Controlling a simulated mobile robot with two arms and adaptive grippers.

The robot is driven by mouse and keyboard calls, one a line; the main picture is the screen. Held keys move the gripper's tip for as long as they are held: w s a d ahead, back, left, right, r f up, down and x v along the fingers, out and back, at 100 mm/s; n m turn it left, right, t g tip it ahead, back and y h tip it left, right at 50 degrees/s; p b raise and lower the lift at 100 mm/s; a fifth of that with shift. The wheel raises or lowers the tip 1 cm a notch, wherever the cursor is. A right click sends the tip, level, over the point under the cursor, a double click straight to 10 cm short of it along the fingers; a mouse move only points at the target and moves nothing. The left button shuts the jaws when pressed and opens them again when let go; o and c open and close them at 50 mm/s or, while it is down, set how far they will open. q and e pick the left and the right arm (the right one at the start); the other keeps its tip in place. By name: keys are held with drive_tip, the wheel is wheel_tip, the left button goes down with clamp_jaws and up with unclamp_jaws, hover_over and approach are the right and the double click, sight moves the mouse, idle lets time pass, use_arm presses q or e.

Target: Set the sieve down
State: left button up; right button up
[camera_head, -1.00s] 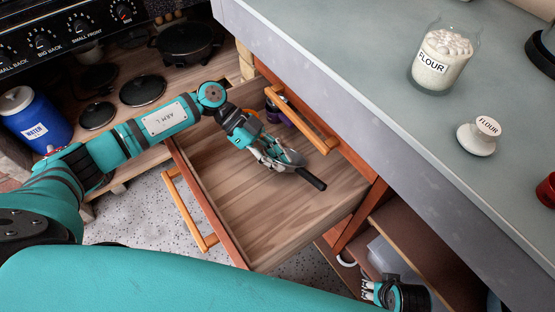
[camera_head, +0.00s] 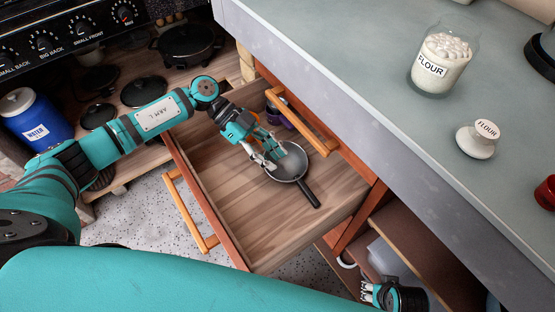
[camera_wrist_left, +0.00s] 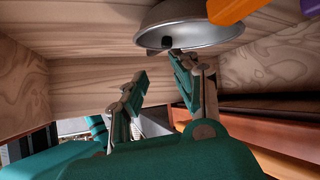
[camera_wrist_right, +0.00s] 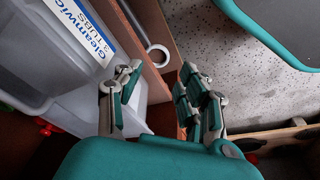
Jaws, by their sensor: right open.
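The sieve (camera_head: 287,174), a round grey metal bowl with a black handle (camera_head: 308,193), lies in the open wooden drawer (camera_head: 250,222). Its bowl opening faces up in the head view and its handle points to the lower right. My left gripper (camera_head: 270,160) is over the bowl's left side. In the left wrist view its fingers (camera_wrist_left: 155,80) are spread with nothing between them, and the sieve (camera_wrist_left: 185,34) shows beyond the right finger. I cannot tell whether that finger touches it. My right gripper (camera_head: 369,293) is low by the shelves, open and empty; it also shows in the right wrist view (camera_wrist_right: 155,85).
Purple and orange items (camera_head: 278,114) are at the drawer's back. The counter (camera_head: 370,70) with a flour jar (camera_head: 442,62) and lid (camera_head: 478,138) overhangs on the right. A plastic tub (camera_wrist_right: 60,50) is beside my right gripper. The drawer's front part is clear.

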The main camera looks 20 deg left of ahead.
use_arm(q)
drive_tip(key=v, duration=0.9)
drive_tip(key=shift+a+r+p, duration=0.2)
drive_tip(key=shift+a+p, duration=0.05)
drive_tip(key=shift+p, duration=0.1)
use_arm(e)
drive_tip(key=f, duration=0.1)
drive_tip(key=s+f, duration=0.1)
drive_tip(key=f, duration=0.1)
drive_tip(key=shift+f, duration=0.3)
use_arm(q)
drive_tip(key=shift+r, duration=0.1)
use_arm(e)
drive_tip(key=shift+s, duration=0.1)
